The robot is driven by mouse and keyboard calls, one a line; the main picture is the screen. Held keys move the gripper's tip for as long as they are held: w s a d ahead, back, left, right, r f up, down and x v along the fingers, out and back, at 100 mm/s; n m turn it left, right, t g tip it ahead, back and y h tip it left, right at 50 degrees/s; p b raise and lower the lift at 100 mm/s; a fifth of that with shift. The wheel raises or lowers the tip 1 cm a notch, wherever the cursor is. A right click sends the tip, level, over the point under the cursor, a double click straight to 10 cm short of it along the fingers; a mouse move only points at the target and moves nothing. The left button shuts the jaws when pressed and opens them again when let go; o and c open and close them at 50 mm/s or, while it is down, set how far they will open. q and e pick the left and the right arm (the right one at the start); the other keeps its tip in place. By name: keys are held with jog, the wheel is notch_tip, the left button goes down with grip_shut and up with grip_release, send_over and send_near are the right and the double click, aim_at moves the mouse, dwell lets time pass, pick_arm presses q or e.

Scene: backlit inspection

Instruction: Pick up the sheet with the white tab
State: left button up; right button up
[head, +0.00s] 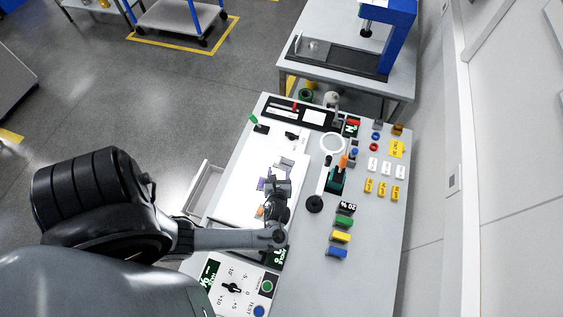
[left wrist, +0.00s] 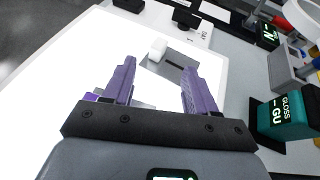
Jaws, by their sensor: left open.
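In the head view the sheet (head: 286,162) shows only partly beyond my gripper. My left gripper (left wrist: 158,66) has purple fingers spread apart, with nothing between them. Its fingertips show on either side of the sheet's near part, and the white tab is just beyond them. The gripper (head: 272,173) is over the light panel (head: 236,185) in the head view. I cannot tell its height over the sheet. My right gripper is not in view.
A teal gloss meter (left wrist: 286,115) stands right of the panel. A round magnifier ring (head: 332,143), a black knob (head: 314,203) and several coloured blocks (head: 341,237) fill the table's right side. A dial panel (head: 238,288) lies at the near end.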

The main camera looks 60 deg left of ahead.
aim_at(278, 161)
pick_arm(q)
jog(key=a, duration=0.1)
jog(key=w+a, duration=0.1)
jog(key=a, duration=0.1)
jog(key=shift+w+a+f, duration=0.25)
jog(key=shift+w+a, duration=0.05)
jog(key=shift+a, duration=0.05)
jog(key=shift+w+a+f, duration=0.25)
jog(key=shift+w+a, duration=0.1)
jog(key=shift+a, duration=0.15)
grip_shut()
